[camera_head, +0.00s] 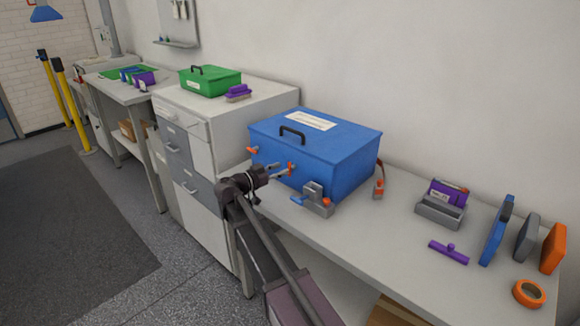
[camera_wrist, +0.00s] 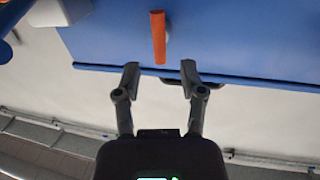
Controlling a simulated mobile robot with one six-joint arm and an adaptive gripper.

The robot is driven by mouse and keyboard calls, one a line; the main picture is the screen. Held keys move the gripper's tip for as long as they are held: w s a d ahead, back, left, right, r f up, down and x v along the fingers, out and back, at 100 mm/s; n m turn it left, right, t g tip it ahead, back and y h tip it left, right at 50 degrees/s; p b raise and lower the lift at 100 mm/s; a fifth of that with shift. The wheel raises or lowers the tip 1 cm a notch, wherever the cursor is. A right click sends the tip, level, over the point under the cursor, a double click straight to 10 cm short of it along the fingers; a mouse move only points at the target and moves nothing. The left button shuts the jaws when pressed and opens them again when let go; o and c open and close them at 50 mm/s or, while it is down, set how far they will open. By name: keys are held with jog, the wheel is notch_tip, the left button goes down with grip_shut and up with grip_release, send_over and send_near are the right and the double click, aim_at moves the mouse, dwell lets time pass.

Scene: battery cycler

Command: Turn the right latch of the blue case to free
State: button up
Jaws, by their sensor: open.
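The blue case (camera_head: 325,160) sits closed on the bench, with a black handle (camera_head: 292,131) and a white label on its lid. The right latch (camera_head: 291,167), an orange tab, is on the front face. The left latch (camera_head: 252,150), also orange, is farther left. My gripper (camera_head: 281,170) is at the case front, beside the right latch. In the wrist view my gripper (camera_wrist: 160,76) is open and empty. There, an orange latch (camera_wrist: 158,38) lies just beyond the fingertips, roughly in line with the gap. I cannot tell any contact.
A grey fixture (camera_head: 318,200) with blue and orange parts stands on the bench just right of my gripper. Farther right are a purple device in a grey holder (camera_head: 440,213), upright panels and orange tape (camera_head: 528,292). A green case (camera_head: 210,82) stands on the cabinet behind left.

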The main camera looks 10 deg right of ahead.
aim_at(289, 166)
jog(key=shift+x, duration=2.05)
